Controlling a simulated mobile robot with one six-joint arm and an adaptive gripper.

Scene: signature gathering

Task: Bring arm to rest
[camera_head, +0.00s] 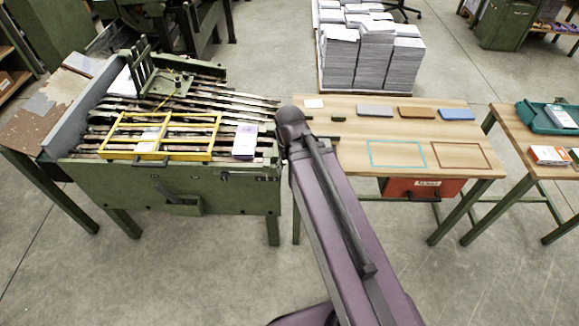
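My arm (335,215) rises from the bottom of the view, purple with a dark rounded joint (290,117) at its far end. That joint shows between the green machine (190,187) and the wooden table (400,155). A thin dark bar lies along the arm. My gripper cannot be made out anywhere, so its fingers and anything in them are not seen. The arm covers part of the table's left side and the floor below it.
The machine bears a yellow frame (160,122) and a purple-white booklet (245,141). The table bears grey, brown and blue blocks and two outlined rectangles, with a red drawer (425,188) below. Paper stacks (374,60) stand behind. A teal tray (545,118) is at right. Front floor is clear.

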